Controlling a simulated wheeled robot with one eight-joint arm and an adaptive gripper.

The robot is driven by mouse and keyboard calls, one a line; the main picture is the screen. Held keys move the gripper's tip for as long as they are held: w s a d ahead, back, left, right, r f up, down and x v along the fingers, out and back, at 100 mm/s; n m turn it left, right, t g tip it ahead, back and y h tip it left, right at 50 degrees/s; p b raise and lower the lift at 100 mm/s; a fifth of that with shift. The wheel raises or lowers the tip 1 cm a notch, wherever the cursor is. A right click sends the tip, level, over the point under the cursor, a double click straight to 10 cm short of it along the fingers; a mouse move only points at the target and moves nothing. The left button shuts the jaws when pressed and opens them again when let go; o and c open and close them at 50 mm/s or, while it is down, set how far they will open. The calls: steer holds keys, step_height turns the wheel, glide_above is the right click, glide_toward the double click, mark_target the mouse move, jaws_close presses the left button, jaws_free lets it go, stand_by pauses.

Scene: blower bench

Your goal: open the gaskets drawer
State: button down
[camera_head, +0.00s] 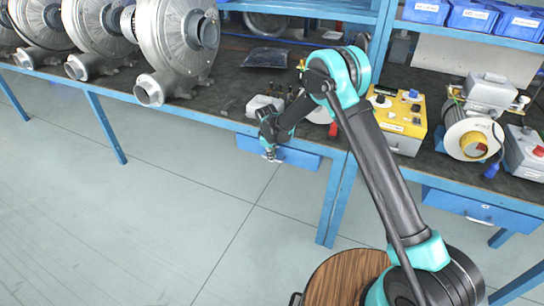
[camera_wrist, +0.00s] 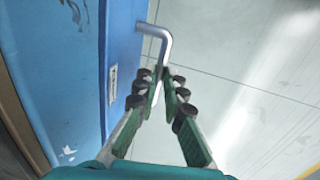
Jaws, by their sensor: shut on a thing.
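A blue drawer front (camera_head: 302,158) hangs under the bench top, left of the middle leg. In the wrist view the blue front (camera_wrist: 122,45) runs down the left side and carries a small white label (camera_wrist: 112,85), too small to read. A silver bar handle (camera_wrist: 158,33) sticks out from this front. My gripper (camera_wrist: 162,76) is shut on the handle, its tips close together around the bar. In the head view my gripper (camera_head: 271,156) is at the drawer's front. I cannot tell whether the drawer stands out from the bench.
A second blue drawer (camera_head: 455,203) with a handle is under the bench at right. Several grey blowers (camera_head: 180,45) stand on the bench at left. A yellow box (camera_head: 400,118) and other devices stand at right. A round wooden top (camera_head: 342,275) is at the bottom. The floor before the drawer is clear.

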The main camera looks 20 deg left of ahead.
steer(key=s+a, duration=0.1)
steer(key=s, duration=1.9)
steer(key=shift+a, duration=0.3)
steer(key=shift+s, duration=0.1)
steer(key=c, duration=1.6)
jaws_free()
steer(key=shift+r, duration=0.1)
step_height(320, 180, up, 12)
steer(key=s, duration=0.2)
steer(key=shift+s, duration=0.15)
steer(key=shift+a+f, duration=0.1)
steer(key=shift+f, duration=0.1)
